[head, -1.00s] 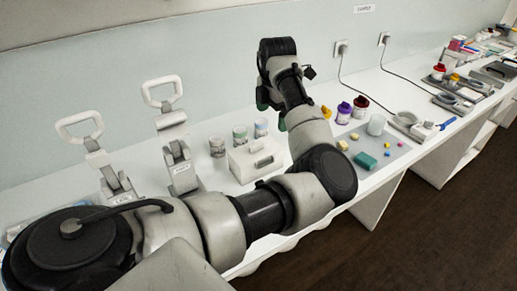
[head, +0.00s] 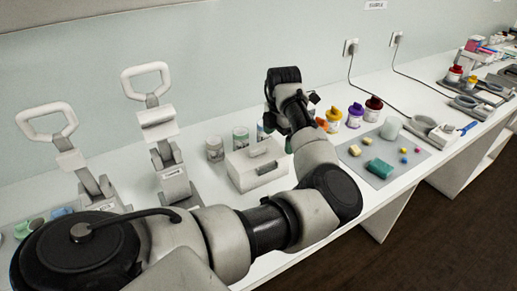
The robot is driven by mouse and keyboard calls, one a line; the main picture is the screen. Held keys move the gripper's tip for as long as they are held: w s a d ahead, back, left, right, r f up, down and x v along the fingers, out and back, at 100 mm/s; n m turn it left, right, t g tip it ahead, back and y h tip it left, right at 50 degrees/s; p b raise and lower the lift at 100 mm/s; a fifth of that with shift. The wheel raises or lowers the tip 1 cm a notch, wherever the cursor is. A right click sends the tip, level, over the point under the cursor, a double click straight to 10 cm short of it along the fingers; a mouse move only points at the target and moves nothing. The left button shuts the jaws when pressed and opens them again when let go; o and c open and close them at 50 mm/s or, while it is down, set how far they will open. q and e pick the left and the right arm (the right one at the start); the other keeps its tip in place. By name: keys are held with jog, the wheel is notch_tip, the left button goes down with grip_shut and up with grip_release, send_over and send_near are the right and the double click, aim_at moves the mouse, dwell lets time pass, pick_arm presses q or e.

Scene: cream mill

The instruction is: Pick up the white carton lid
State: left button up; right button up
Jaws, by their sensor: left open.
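My left gripper (head: 279,131) is open, with dark green fingertips, and points down above and behind the box's right side. It appears empty. My forearm hides part of the counter to the right of the box. My right gripper is not in view.
Two upright lever presses (head: 168,150) stand left of the box. Several jars (head: 215,149) stand behind it. To the right, a grey mat (head: 407,172) holds a green block (head: 380,168) and small cubes. Colored pots (head: 355,115) stand behind the mat.

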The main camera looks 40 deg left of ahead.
aim_at(277, 147)
pick_arm(q)
jog(key=f, duration=0.3)
jog(key=f+p, duration=0.1)
jog(key=shift+s+a+f, duration=0.2)
jog(key=shift+s, duration=0.1)
jog(key=shift+f, duration=0.65)
jog(key=c, duration=0.6)
jog(key=shift+r, duration=0.1)
